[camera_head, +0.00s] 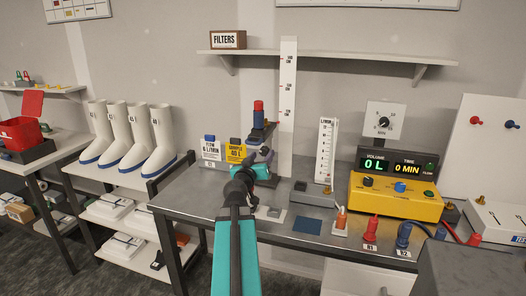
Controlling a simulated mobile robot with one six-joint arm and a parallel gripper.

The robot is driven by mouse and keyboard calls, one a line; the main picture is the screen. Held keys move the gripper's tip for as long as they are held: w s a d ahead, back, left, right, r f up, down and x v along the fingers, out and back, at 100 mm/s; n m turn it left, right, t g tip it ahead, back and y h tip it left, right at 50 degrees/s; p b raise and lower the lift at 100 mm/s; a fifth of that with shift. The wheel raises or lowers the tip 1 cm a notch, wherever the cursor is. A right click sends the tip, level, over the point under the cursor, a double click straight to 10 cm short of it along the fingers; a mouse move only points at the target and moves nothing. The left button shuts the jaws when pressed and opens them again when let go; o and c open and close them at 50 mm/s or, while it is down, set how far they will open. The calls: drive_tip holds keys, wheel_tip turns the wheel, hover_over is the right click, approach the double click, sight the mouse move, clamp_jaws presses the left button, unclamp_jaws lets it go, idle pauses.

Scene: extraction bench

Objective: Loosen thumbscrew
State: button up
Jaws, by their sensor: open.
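My gripper (264,154) reaches in over the grey bench (183,199), at the end of my teal and black arm. It is open, and I see nothing held in it.
A tall white scale (288,85) stands just right of the device. Blue and yellow labelled cards (235,151) are to its left. A flow gauge (326,150), a yellow meter box (395,197) and red and blue connectors (371,230) stand to the right. A shelf (340,57) hangs above.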

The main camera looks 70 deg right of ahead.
drive_tip(key=shift+w+d, duration=0.1)
drive_tip(key=shift+d, duration=1)
drive_tip(key=c, duration=1.1)
